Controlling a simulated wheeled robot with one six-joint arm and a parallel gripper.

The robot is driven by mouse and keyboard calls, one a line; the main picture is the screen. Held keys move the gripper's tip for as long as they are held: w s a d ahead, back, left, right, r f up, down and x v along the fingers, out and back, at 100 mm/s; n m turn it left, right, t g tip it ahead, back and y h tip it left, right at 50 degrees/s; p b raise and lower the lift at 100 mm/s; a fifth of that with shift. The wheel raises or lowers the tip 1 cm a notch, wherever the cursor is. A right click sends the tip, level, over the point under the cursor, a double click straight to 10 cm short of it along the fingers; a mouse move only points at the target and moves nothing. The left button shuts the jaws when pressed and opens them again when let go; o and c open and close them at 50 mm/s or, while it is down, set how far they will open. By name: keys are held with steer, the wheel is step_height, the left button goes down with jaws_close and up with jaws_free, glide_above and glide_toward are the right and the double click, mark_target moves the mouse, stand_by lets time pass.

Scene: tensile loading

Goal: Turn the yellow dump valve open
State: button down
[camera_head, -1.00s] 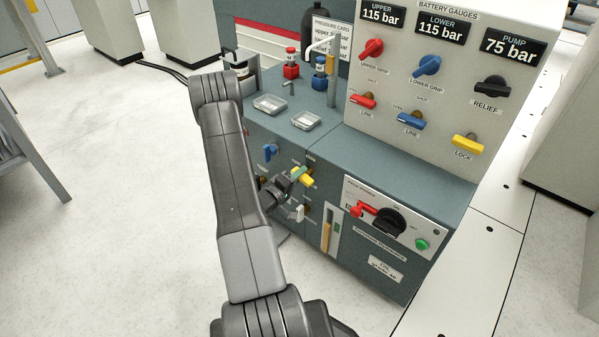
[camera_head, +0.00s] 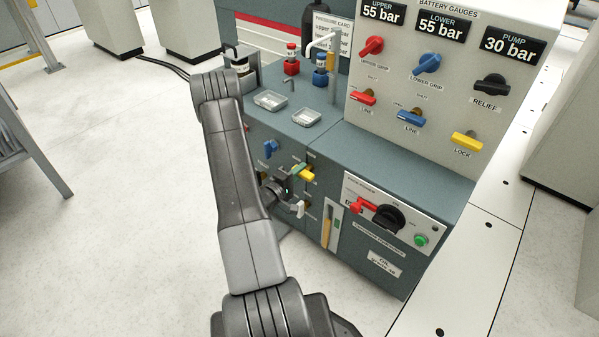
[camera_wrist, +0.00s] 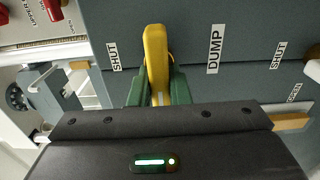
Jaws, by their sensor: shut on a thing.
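The yellow dump valve handle (camera_wrist: 156,62) stands in the middle of the wrist view, on a dark grey panel beside the DUMP label (camera_wrist: 215,48). A SHUT label (camera_wrist: 114,56) is on its left side there. My gripper (camera_wrist: 158,88) is shut on the handle, with a green finger on either side of it. In the head view the yellow handle (camera_head: 305,174) shows at the end of my gripper (camera_head: 297,172), low on the cabinet front. The valve's stem is mostly hidden by the gripper and handle.
A blue handle (camera_head: 271,148) and a white handle (camera_head: 299,208) are close to my gripper. The red lever and black knob (camera_head: 389,220) sit to the right. The upper panel gauges read 55, 55 and 30 bar (camera_head: 513,44). Open floor (camera_head: 110,200) lies to the left.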

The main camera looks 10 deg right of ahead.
steer(key=c, duration=1.4)
jaws_free()
steer(key=shift+o, duration=0.2)
steer(key=shift+a, duration=0.15)
steer(key=p+v, duration=0.2)
steer(key=v, duration=1.1)
steer(key=shift+s+a, duration=0.15)
steer(key=shift+s, duration=0.1)
steer(key=b+x, duration=0.2)
steer(key=x, duration=1.2)
steer(key=shift+a, duration=0.1)
